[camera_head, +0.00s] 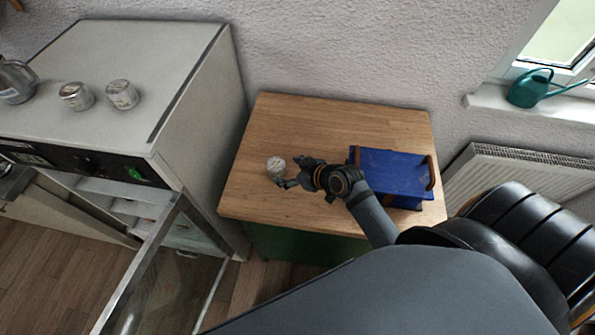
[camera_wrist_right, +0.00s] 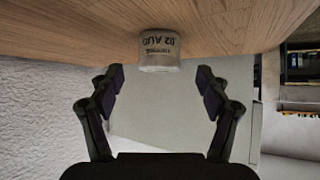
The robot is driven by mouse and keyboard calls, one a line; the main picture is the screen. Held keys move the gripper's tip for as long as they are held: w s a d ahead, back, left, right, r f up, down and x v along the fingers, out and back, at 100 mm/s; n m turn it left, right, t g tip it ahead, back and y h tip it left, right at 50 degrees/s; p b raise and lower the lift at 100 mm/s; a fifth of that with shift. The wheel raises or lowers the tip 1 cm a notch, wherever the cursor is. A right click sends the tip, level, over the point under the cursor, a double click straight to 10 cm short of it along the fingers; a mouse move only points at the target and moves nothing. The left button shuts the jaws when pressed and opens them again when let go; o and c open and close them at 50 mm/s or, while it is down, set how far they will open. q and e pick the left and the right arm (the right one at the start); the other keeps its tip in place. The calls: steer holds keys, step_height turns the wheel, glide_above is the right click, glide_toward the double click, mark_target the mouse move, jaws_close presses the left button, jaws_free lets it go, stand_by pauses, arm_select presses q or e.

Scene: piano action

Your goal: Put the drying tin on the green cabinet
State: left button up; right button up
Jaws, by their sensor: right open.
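A small whitish tin (camera_head: 276,167) stands on the wooden top of the green cabinet (camera_head: 330,115), towards its left side. Its dark lettering shows upside down in the right wrist view, where the tin (camera_wrist_right: 159,50) stands on the wood. My right gripper (camera_head: 287,172) is just to the right of the tin in the head view. In the wrist view its fingers (camera_wrist_right: 160,79) are spread and empty, with the tin centred just beyond the tips. The cabinet's green front shows only partly below its top. My left gripper is in neither view.
A blue box-like object (camera_head: 392,172) with wooden ends lies on the cabinet's right side, close to my right arm. Two similar tins (camera_head: 122,94) (camera_head: 76,96) and a metal jug (camera_head: 16,80) stand on the white appliance at left. Its glass door (camera_head: 165,270) hangs open.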

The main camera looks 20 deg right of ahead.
steer(key=v, duration=0.5)
steer(key=shift+s+d, duration=0.1)
steer(key=shift+d, duration=0.05)
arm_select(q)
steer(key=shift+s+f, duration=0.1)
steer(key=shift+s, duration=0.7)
arm_select(e)
steer(key=shift+s+r, duration=0.25)
steer(key=shift+r, duration=0.1)
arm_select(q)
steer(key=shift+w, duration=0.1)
